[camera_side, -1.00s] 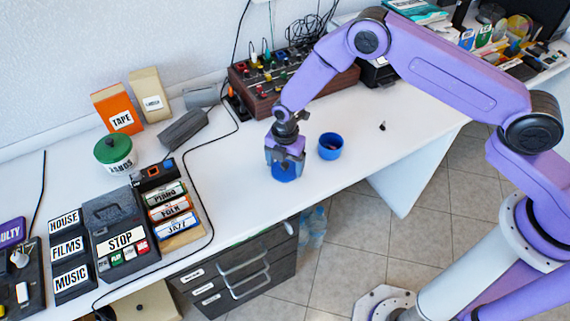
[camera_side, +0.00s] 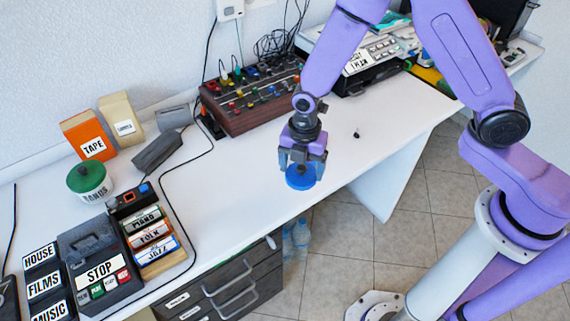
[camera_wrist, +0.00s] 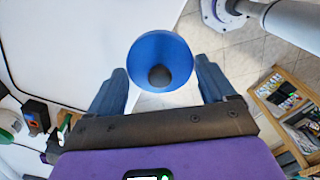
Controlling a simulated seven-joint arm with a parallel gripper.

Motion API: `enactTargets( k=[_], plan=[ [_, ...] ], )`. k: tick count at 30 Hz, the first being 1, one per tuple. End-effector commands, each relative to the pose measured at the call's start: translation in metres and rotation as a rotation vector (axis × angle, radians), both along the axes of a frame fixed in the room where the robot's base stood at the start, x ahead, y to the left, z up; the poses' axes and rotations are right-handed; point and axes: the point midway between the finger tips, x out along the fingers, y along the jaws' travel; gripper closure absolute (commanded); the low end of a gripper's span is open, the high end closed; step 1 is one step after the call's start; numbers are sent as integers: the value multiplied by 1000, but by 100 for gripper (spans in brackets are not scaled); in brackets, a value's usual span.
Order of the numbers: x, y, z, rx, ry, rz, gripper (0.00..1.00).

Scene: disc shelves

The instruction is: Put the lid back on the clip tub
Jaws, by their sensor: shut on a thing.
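My gripper (camera_side: 302,165) is shut on the round blue lid (camera_side: 300,178), near the front edge of the white table (camera_side: 240,195). In the wrist view, the lid (camera_wrist: 160,48) shows as a blue disc with a dark round knob (camera_wrist: 160,76), between the two fingers of my gripper (camera_wrist: 162,85). The blue clip tub does not show in either view now; in the side view my gripper covers the place where it stood. I cannot tell how high the lid is above the table.
A brown mixer box (camera_side: 250,97) with coloured knobs stands behind my gripper. A small dark object (camera_side: 356,134) lies to the right. Labelled boxes and a green-lidded tub (camera_side: 88,180) stand at the left. Clear table lies left of my gripper.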

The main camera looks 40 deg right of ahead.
Motion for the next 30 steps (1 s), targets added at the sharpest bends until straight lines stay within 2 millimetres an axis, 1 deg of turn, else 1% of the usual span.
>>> enactTargets(
  k=[1,5,7,9,11,14,18,21,25,30],
  plan=[
    [-6,-3,3,0,0,1,46],
    [-16,-8,8,0,0,1,46],
    [-18,-10,9,1,-1,1,46],
    [-14,-13,10,1,-1,2,46],
    [-6,-18,9,1,-1,5,46],
    [17,-30,7,1,-1,17,46],
    [53,-54,4,0,0,43,46],
    [74,-73,3,-1,1,61,46],
    [91,-91,1,-1,1,79,46],
    [99,-99,-2,-1,1,90,46]
  ],
)
